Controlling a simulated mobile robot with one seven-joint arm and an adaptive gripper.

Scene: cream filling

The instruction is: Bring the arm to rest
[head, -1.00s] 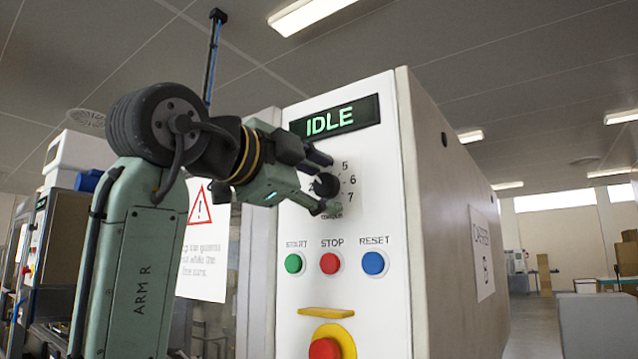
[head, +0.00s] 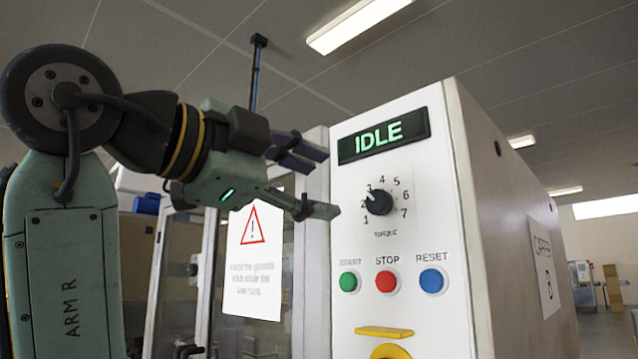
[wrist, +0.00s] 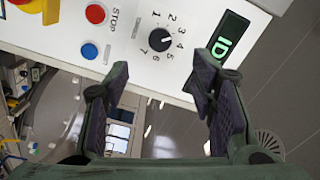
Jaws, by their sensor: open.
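My gripper (head: 312,180) is open and empty, in the air left of the white control panel (head: 349,245). Its fingers are apart from the black torque knob (head: 377,202). The knob shows whole, with its numbers around it; its white mark points up and left, but I cannot tell the exact number. The display (head: 384,137) above reads IDLE in green. In the wrist view, my gripper's two fingers (wrist: 150,82) stand wide apart with nothing between them, and the knob (wrist: 161,41) is beyond them.
Below the knob are a green START button (head: 349,282), a red STOP button (head: 387,281) and a blue RESET button (head: 432,280). A yellow guard (head: 384,332) sits lower. A warning sign (head: 254,262) hangs on the glazed enclosure behind my gripper.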

